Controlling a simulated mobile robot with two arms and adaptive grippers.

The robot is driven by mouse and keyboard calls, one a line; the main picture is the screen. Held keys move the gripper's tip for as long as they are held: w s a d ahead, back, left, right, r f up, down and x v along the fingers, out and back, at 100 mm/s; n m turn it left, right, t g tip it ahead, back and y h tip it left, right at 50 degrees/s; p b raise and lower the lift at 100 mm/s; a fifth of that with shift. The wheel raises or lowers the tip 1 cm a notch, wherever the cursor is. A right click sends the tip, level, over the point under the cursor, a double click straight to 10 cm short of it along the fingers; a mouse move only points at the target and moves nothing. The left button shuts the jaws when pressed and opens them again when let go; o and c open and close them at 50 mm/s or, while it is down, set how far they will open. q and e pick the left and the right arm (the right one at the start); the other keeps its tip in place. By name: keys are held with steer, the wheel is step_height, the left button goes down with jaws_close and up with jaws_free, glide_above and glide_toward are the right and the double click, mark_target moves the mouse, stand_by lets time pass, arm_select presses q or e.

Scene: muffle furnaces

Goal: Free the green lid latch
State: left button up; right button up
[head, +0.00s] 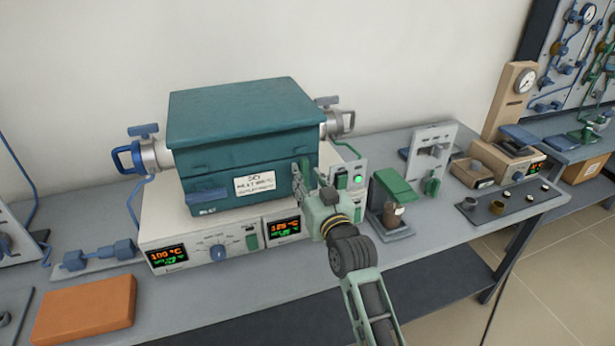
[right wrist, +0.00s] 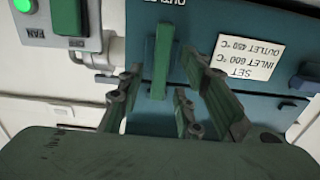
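The teal furnace box (head: 240,150) with its closed lid (head: 240,110) stands on a white control base. My right gripper (head: 303,180) is at the right end of the box's front, right of the white label. In the right wrist view, which is upside down, a green upright bar (right wrist: 160,60), seemingly the lid latch, stands against the teal front. The fingers of my right gripper (right wrist: 164,78) are spread to either side of the bar, with visible gaps. My left gripper is not in view.
A grey switch box with a lit green lamp (head: 358,180) stands close right of my right gripper. A green-topped device (head: 392,188) is further right. Blue-handled pipe fittings (head: 128,157) stick out at the box's left. An orange block (head: 85,310) lies front left.

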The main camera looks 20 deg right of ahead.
steer(key=shift+w, duration=0.4)
steer(key=shift+c, duration=0.5)
jaws_close()
